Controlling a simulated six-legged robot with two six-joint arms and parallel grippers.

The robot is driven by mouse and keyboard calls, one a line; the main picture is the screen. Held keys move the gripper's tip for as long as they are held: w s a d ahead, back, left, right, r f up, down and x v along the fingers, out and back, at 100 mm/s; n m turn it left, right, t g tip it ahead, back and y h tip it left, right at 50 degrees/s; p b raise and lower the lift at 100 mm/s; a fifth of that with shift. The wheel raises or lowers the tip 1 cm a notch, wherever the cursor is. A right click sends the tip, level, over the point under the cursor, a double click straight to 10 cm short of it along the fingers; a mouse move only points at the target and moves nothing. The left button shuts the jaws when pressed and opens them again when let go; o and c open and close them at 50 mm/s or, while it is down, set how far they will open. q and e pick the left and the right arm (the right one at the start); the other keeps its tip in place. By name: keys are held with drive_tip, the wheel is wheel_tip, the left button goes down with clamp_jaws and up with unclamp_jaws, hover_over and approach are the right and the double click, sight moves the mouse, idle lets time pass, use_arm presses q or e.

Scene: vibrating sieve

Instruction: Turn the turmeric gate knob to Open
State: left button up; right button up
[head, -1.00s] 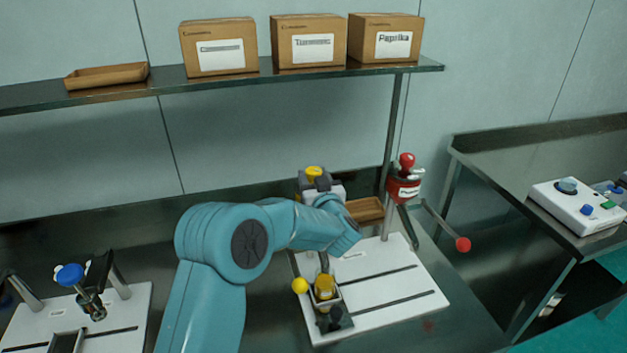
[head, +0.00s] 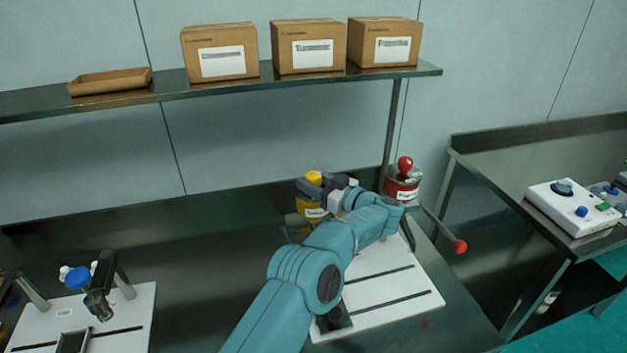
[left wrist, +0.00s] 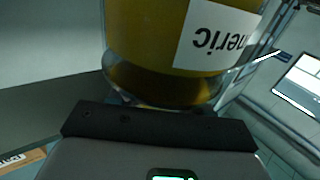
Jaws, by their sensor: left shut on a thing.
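The yellow turmeric knob (head: 314,177) sits on top of the turmeric hopper (head: 313,211), a yellow jar with a white label. My left gripper (head: 322,187) is at the top of this hopper, its dark jaws shut on the knob. The jaws hide part of the knob and the hopper's upper rim. In the left wrist view, the yellow jar (left wrist: 160,45) fills the top, its label upside down, just beyond the dark gripper edge (left wrist: 155,125). My right gripper is not in view.
The paprika hopper (head: 401,190) with its red knob stands close to the right, with a red-ended rod (head: 459,247). My arm crosses the white base plate (head: 390,290). A shelf (head: 230,85) with labelled boxes runs above. A blue-knobbed station (head: 77,279) is at the left.

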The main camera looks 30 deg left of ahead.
use_arm(q)
drive_tip(key=shift+r+g, duration=0.15)
drive_tip(key=shift+g, duration=0.15)
drive_tip(key=o, duration=1)
drive_tip(key=shift+c, duration=0.2)
